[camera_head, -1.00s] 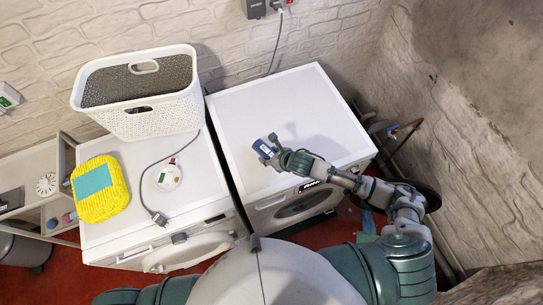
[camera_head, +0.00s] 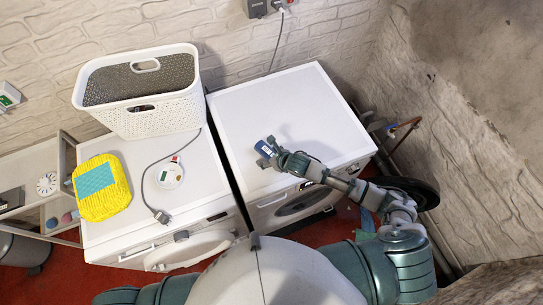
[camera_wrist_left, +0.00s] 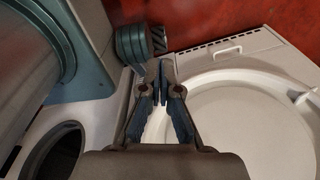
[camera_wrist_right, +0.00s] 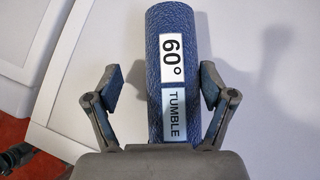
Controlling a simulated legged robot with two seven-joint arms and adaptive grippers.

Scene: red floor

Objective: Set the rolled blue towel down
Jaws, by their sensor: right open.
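The rolled blue towel (camera_head: 265,148) is at the top of the right white machine (camera_head: 290,110), near its front left part. In the right wrist view the towel (camera_wrist_right: 158,60) is a dark blue roll with white "60°" and "TUMBLE" labels. My right gripper (camera_wrist_right: 161,92) is open, one finger on each side of the roll, with clear gaps. The roll's lower end is hidden by the gripper body. My left gripper (camera_wrist_left: 160,68) has its fingertips together and empty, beside a white machine with a round door (camera_wrist_left: 250,125); it does not show in the head view.
A left white machine (camera_head: 205,170) carries a white basket (camera_head: 150,122), a yellow bundle with a teal patch (camera_head: 101,188), a small round white item (camera_head: 171,176) and a grey cable with a plug (camera_head: 162,216). The right machine's top is otherwise clear. A brick wall stands behind.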

